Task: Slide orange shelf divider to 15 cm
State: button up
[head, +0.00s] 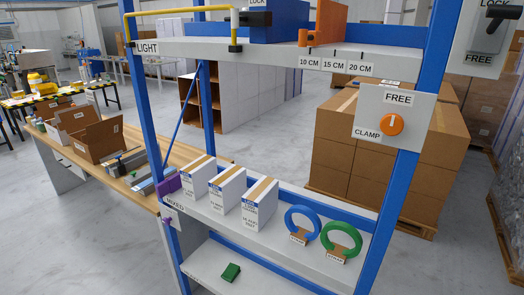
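The orange shelf divider (331,22) stands upright on the top shelf (200,43) at the upper middle, its top cut off by the picture edge. Its small front block (303,38) is at the shelf's front edge, close to the 10 CM label (309,62). The 15 CM label (333,65) and 20 CM label (360,69) lie to the right. An orange clamp knob (392,125) is on a white plate on the right blue post, under a FREE sign (398,98). My gripper is not in view.
A blue box (285,22) stands left of the divider. A yellow bar frame (180,12) and a black latch (256,19) are at the shelf's left. White boxes (228,190) and rings (303,224) sit on the lower shelf. A black-handled lever unit (490,35) is at upper right.

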aim_at(332, 16)
jog(key=z, duration=0.1)
jog(key=k, duration=0.45)
jog(key=u, duration=0.65)
jog(key=i, duration=1.25)
jog(key=z, duration=0.6)
